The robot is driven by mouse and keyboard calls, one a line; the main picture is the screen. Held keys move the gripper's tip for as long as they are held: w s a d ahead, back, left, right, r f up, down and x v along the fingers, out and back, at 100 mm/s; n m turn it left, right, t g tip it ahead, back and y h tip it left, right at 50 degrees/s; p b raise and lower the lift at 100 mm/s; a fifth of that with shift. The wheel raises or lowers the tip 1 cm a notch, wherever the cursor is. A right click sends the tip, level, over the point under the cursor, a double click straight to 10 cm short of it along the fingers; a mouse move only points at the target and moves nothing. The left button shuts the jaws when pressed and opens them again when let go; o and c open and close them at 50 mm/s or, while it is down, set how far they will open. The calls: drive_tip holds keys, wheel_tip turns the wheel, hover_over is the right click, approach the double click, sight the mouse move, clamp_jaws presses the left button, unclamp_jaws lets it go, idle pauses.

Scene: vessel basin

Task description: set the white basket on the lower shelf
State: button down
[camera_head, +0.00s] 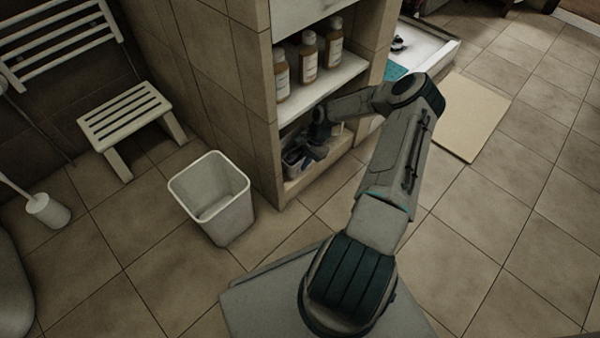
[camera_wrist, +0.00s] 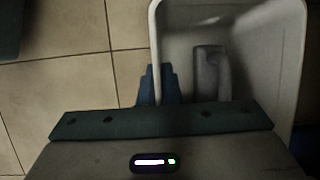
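The white basket (camera_head: 292,163) shows in part in the lower opening of the tiled shelf unit, mostly hidden by my gripper and the unit's side. In the wrist view the basket (camera_wrist: 270,60) fills the right half, open towards the camera. My gripper (camera_head: 305,150) reaches into the lower opening. In the wrist view its fingers (camera_wrist: 185,80) straddle the basket's left wall, one outside and one inside, close against it. The lower shelf (camera_head: 300,185) shows only along its front edge. I cannot tell whether the basket's bottom rests on it.
Several brown bottles (camera_head: 309,57) stand on the shelf board (camera_head: 325,85) just above my gripper. A white bin (camera_head: 212,195) stands on the floor left of the unit. A slatted stool (camera_head: 125,115) is behind it. The floor at right is clear around a beige mat (camera_head: 470,115).

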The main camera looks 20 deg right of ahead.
sight(300, 171)
drive_tip(key=shift+w+a+f, duration=0.25)
drive_tip(key=shift+a+f, duration=0.3)
drive_tip(key=shift+a, duration=0.1)
drive_tip(key=shift+f+b, duration=1.25)
drive_tip(key=shift+f, duration=0.6)
drive_tip(key=shift+f, duration=0.1)
drive_tip(key=c, duration=1.6)
unclamp_jaws()
drive_tip(key=shift+c, duration=0.2)
drive_tip(key=p+v, duration=0.1)
drive_tip(key=v, duration=0.1)
drive_tip(key=p+v, duration=0.1)
drive_tip(key=v, duration=0.1)
drive_tip(key=p+v, duration=0.1)
drive_tip(key=v, duration=0.1)
drive_tip(key=shift+d+f, duration=0.1)
drive_tip(key=shift+d, duration=0.2)
drive_tip(key=w+d+p, duration=0.1)
drive_tip(key=d, duration=1)
drive_tip(key=shift+w+f+p, duration=0.25)
drive_tip(key=shift+w+p, duration=0.05)
